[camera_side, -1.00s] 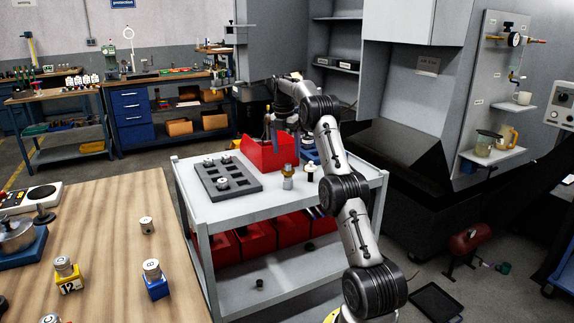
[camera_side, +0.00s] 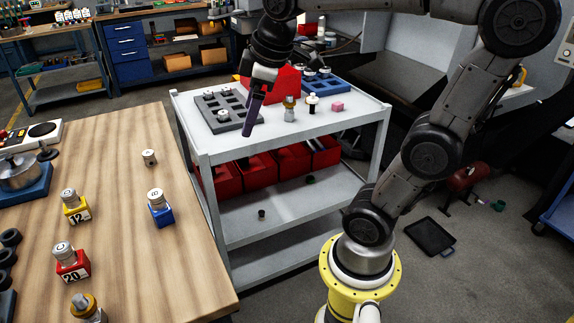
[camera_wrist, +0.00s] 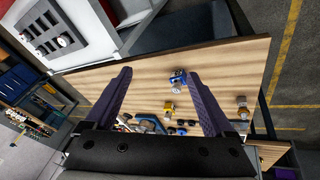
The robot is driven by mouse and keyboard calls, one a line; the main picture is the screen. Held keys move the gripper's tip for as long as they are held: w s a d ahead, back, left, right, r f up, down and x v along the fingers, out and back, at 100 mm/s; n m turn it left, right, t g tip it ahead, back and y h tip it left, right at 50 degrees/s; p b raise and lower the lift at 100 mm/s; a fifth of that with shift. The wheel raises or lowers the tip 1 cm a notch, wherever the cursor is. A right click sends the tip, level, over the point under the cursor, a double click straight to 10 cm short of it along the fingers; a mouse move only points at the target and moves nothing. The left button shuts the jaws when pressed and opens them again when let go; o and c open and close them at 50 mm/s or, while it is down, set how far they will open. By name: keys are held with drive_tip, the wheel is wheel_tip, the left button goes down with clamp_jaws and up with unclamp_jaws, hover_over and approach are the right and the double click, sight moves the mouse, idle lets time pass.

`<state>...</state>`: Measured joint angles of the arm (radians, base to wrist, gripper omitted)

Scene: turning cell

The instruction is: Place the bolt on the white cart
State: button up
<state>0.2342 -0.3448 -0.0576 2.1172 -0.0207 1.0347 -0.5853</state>
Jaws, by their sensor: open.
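The white cart (camera_side: 345,122) stands right of the wooden table; its top also shows at upper left in the wrist view (camera_wrist: 90,25). I cannot tell for sure which part is the bolt. A brass-topped part (camera_side: 85,306) stands at the table's near edge, and a brass and grey part (camera_side: 289,110) stands upright on the cart. My gripper (camera_side: 247,132) points down by the cart's front left edge. In the wrist view it (camera_wrist: 160,76) is open, with nothing between its purple fingers and the table beyond.
On the cart are a grey slotted tray (camera_side: 206,107), a red bin (camera_side: 283,82), a blue tray (camera_side: 325,84) and a pink block (camera_side: 338,106). The table holds a loose cylinder (camera_side: 149,157) and blue (camera_side: 160,213), yellow (camera_side: 76,211) and red (camera_side: 72,268) holders with parts.

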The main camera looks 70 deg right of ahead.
drive_tip(key=s+a+f+m+t+y, duration=0.1)
drive_tip(key=s+a+f+m, duration=0.3)
drive_tip(key=s, duration=0.5)
wheel_tip(320, 180, down, 3)
drive_tip(key=a, duration=0.2)
drive_tip(key=shift+s+a+r, duration=0.15)
drive_tip(key=shift+s+a, duration=0.1)
drive_tip(key=shift+a, duration=0.05)
idle(0.3)
